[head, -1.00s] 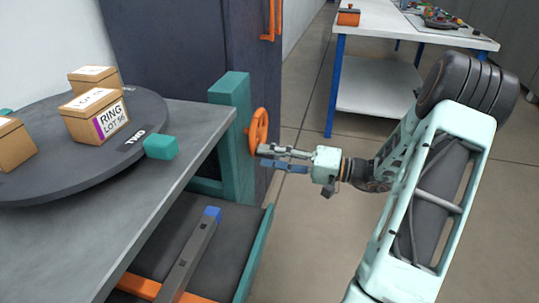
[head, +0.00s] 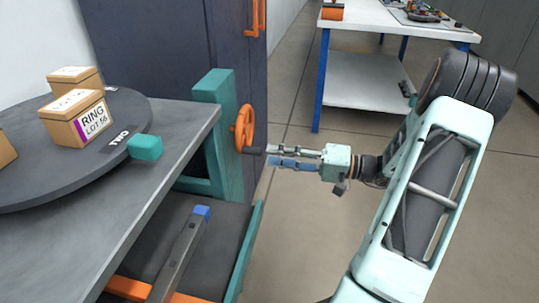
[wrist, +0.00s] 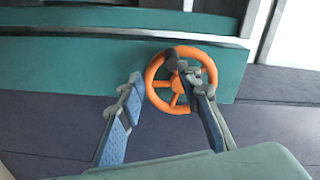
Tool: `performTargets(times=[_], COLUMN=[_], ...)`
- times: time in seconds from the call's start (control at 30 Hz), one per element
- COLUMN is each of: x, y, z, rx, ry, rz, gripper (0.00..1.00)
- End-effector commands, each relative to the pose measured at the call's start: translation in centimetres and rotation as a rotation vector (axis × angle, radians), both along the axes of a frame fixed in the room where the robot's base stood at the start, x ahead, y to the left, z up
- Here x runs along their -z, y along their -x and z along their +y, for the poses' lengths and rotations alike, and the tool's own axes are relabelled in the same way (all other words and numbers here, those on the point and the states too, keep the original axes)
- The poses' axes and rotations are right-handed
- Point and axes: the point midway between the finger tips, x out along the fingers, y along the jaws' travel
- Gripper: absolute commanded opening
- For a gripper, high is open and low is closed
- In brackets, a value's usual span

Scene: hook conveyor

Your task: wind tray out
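An orange handwheel (head: 245,128) with a dark handle (head: 252,150) sits on a teal upright (head: 225,135) at the table's end. In the wrist view the wheel (wrist: 180,80) shows just past my fingertips. My gripper (head: 268,157) is open and empty, just right of the wheel and level with the handle. In the wrist view my gripper's fingers (wrist: 163,85) are spread, with the handle (wrist: 170,61) near the right fingertip. I cannot tell if they touch. A dark tray (head: 232,245) with a teal edge lies below the table, partly hidden by the tabletop.
A grey bar (head: 180,255) with a blue end lies over the tray. A grey table (head: 185,150) holds a dark turntable (head: 130,110) with cartons and a teal block (head: 145,148). A dark cabinet (head: 165,45) stands behind. A white bench (head: 390,30) is farther back; floor is clear at right.

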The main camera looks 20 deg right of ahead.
Motion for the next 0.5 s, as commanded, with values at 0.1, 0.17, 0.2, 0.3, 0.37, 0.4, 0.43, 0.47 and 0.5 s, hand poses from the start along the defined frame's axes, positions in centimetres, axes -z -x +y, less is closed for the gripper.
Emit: performTargets(times=[0.1, 0.17, 0.2, 0.3, 0.37, 0.4, 0.43, 0.47, 0.5], x=[-0.1, -0.1, -0.1, -0.1, -0.2, -0.2, -0.2, -0.2, -0.2], y=[0.4, 0.7, 0.9, 1.3, 1.5, 1.7, 1.8, 1.9, 2.1], z=[-0.6, -0.9, -1.1, -1.7, -2.0, -2.3, -2.4, -2.6, -2.8], rx=[-0.001, -0.002, -0.002, -0.002, -0.002, -0.002, -0.004, -0.004, -0.004], ry=[-0.001, -0.001, -0.002, -0.002, -0.002, -0.002, -0.002, -0.002, -0.003], rz=[-0.002, -0.002, -0.003, -0.003, -0.004, -0.004, -0.004, -0.004, -0.005], gripper=[0.33, 0.33, 0.33, 0.33, 0.33, 0.33, 0.33, 0.33, 0.33])
